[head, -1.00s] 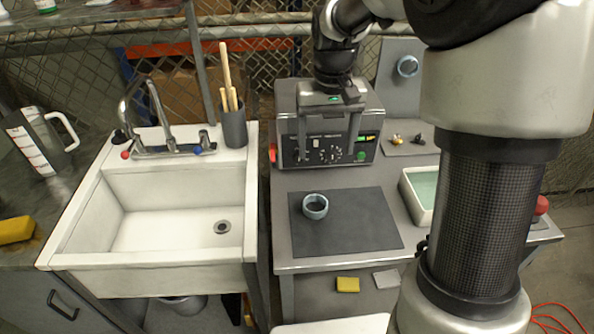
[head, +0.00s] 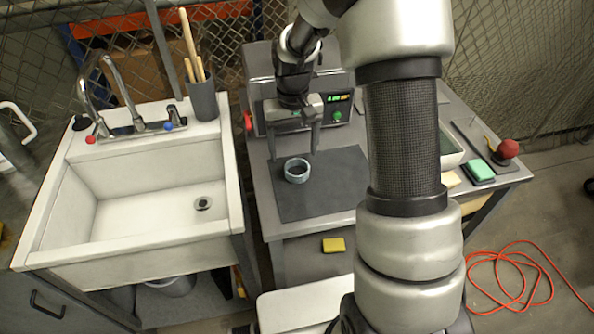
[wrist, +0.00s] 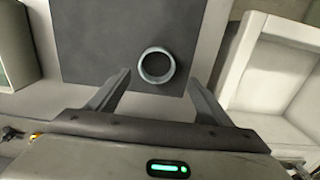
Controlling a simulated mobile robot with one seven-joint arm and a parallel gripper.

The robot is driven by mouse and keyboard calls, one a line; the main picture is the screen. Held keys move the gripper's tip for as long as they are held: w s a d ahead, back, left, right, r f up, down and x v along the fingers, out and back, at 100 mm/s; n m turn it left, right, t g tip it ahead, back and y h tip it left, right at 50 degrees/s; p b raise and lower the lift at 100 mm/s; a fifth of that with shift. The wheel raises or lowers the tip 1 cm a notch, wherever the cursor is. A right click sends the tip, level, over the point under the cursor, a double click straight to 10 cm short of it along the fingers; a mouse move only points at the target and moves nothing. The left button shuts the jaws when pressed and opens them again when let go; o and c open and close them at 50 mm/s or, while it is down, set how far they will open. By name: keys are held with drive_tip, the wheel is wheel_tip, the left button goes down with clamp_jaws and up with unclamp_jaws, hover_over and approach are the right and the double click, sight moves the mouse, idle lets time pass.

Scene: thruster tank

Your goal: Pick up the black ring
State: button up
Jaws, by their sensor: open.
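A short ring (head: 298,180) sits flat on the dark mat (head: 335,192), near the mat's left side. It looks blue-grey rather than black, with a dark inside. It also shows in the wrist view (wrist: 157,82), just beyond the fingertips and between their lines. My gripper (head: 292,153) is open and empty, pointing down above the mat, a little behind the ring in the head view. In the wrist view its two fingers (wrist: 160,76) stand apart on either side of the ring's near edge, not visibly touching it.
A control box (head: 345,107) with lit displays stands behind the mat. A white sink (head: 140,215) is left of the bench. A shallow tray (head: 452,158), partly hidden by my arm, a green sponge (head: 477,169) and a red knob (head: 507,149) are at right. The mat is otherwise clear.

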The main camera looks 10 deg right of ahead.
sight(297, 174)
drive_tip(key=shift+s+d+f, duration=0.1)
drive_tip(key=shift+d+f, duration=0.05)
drive_tip(key=shift+f, duration=0.85)
drive_tip(key=shift+s+d+f, duration=0.1)
drive_tip(key=shift+s+f, duration=0.05)
drive_tip(key=shift+f, duration=0.8)
drive_tip(key=shift+s+d+f, duration=0.1)
drive_tip(key=shift+d+f, duration=0.05)
drive_tip(key=shift+f, duration=0.85)
drive_tip(key=c, duration=1.1)
